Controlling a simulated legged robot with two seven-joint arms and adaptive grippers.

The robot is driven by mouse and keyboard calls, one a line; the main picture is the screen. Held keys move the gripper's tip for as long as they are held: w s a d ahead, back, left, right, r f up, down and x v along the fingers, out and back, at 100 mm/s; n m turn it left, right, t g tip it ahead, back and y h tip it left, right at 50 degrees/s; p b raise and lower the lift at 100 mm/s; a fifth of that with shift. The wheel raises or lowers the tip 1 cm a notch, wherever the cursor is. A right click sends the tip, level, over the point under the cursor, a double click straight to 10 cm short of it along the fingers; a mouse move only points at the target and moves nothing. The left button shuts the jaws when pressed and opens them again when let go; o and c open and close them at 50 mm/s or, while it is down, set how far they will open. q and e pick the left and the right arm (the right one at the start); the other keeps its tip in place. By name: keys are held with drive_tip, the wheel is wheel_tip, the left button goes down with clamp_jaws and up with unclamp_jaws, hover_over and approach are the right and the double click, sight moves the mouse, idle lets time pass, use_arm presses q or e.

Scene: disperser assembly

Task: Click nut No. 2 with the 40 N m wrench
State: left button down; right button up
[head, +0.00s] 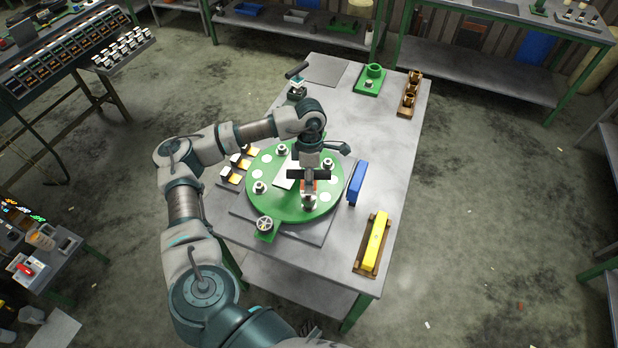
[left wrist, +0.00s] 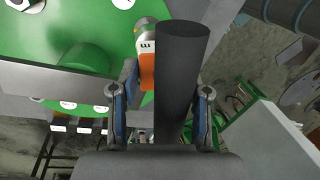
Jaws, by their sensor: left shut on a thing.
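My left gripper (head: 309,172) is over the front right part of the green round plate (head: 282,208). It is shut on a wrench with a thick black handle (left wrist: 182,65) and an orange and white part (left wrist: 147,60); the blue-padded fingers stand on both sides of the handle. In the head view the wrench's orange part (head: 309,186) is right above or at a front nut (head: 308,202); I cannot tell whether they touch. Other nuts stand at the back (head: 282,149), right (head: 328,163) and left (head: 260,187) of the plate. No nut numbers or wrench marking can be read. My right gripper is not in view.
More orange and white tools (head: 238,167) lie left of the plate. A blue block (head: 357,182) and a yellow bar in a wooden tray (head: 376,240) are at the right. A handwheel (head: 264,223) is in front.

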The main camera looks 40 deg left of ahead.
use_arm(q)
drive_tip(key=shift+f+b, duration=0.4)
drive_tip(key=shift+f, duration=0.25)
drive_tip(key=shift+f+b, duration=0.5)
drive_tip(key=shift+f, duration=0.2)
drive_tip(key=m, duration=0.4)
drive_tip(key=shift+d+y, duration=0.15)
drive_tip(key=shift+y, duration=0.15)
drive_tip(key=m, duration=0.3)
drive_tip(key=shift+y, duration=0.3)
drive_tip(key=m, duration=0.4)
drive_tip(key=shift+y, duration=0.4)
drive_tip(key=m, duration=0.3)
drive_tip(key=shift+s+m, duration=0.1)
drive_tip(key=shift+m, duration=0.3)
drive_tip(key=shift+r, duration=0.2)
